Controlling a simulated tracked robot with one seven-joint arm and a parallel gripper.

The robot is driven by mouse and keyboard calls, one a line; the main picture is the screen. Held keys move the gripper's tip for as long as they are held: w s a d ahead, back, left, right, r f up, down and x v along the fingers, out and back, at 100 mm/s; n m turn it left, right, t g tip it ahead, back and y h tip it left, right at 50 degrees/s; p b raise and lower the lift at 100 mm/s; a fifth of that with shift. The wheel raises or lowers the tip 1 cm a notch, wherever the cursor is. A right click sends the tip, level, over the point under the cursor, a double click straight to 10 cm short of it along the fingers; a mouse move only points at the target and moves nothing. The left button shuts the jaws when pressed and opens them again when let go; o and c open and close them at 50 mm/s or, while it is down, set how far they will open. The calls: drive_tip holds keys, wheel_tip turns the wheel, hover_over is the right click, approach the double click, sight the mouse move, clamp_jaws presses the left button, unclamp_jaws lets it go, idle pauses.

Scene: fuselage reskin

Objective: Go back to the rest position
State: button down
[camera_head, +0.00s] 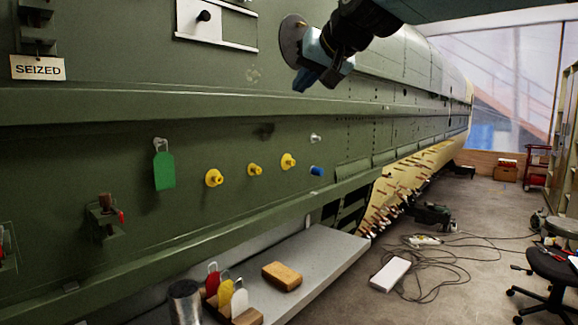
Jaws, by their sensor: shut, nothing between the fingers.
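My gripper (314,78) is at the top centre, in front of the upper part of the green fuselage panel (120,130). It is shut and I see nothing in its fingers. My dark arm comes down to it from the top right. A round brown disc (292,40) on the panel is just behind and left of the gripper; I cannot tell whether they touch.
Yellow knobs (254,170), a blue plug (317,171) and a green tag (164,170) are on the panel below. A grey shelf (335,250) holds a wooden block (282,276), coloured tags and a metal cup (185,302). Cables (440,275) lie on the floor.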

drive_tip(key=s+d+f+g+h, duration=0.1)
drive_tip(key=s+d+f+h, duration=0.1)
drive_tip(key=s+d+f, duration=0.4)
drive_tip(key=s+d+f+m+g+h, duration=0.1)
drive_tip(key=s+d+f, duration=0.6)
drive_tip(key=f, duration=0.7)
drive_tip(key=s+d+f+m+g+h, duration=0.1)
drive_tip(key=s+d+f+g+h, duration=0.2)
drive_tip(key=s+d+f, duration=0.3)
wheel_tip(320, 180, down, 5)
drive_tip(key=shift+s+d+f, duration=0.1)
drive_tip(key=shift+s+d, duration=0.05)
drive_tip(key=shift+d, duration=0.65)
